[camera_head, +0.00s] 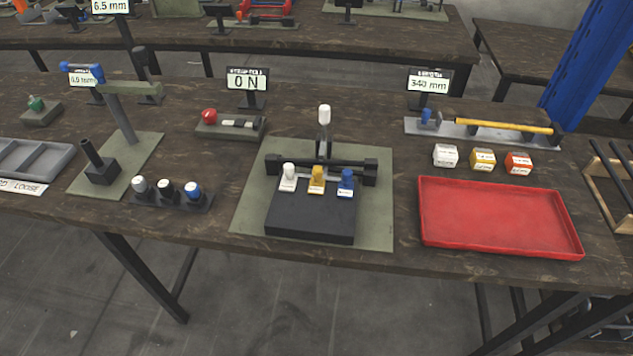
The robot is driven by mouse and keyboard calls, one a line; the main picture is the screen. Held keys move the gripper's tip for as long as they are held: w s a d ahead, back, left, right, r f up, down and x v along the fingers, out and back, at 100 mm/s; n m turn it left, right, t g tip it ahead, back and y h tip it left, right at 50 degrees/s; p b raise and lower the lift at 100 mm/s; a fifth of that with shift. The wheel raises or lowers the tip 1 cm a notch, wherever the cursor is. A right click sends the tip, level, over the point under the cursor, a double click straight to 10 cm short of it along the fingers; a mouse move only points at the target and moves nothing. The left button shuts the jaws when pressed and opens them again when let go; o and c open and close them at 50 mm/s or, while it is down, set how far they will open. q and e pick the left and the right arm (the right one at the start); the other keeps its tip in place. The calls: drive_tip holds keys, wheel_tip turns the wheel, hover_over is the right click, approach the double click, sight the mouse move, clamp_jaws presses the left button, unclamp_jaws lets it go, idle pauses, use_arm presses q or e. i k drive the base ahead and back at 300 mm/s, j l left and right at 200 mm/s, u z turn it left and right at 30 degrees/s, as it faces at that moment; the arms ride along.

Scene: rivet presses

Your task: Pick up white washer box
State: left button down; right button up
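The white washer box (445,156) is a small white cube with a label on the dark table. It stands at the left end of a row of three boxes, behind the red tray (430,213). A yellow box (483,159) and a red box (518,162) stand to its right, with small gaps between them. Neither of my grippers shows in the head view.
Behind the boxes lies a grey plate (480,135) with a yellow rod, below a "340 mm" display (430,82). A black press fixture (310,220) on a green mat stands to the left. A wooden rack (600,185) is at the right edge.

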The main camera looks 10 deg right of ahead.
sight(444, 156)
drive_tip(key=z, duration=1.25)
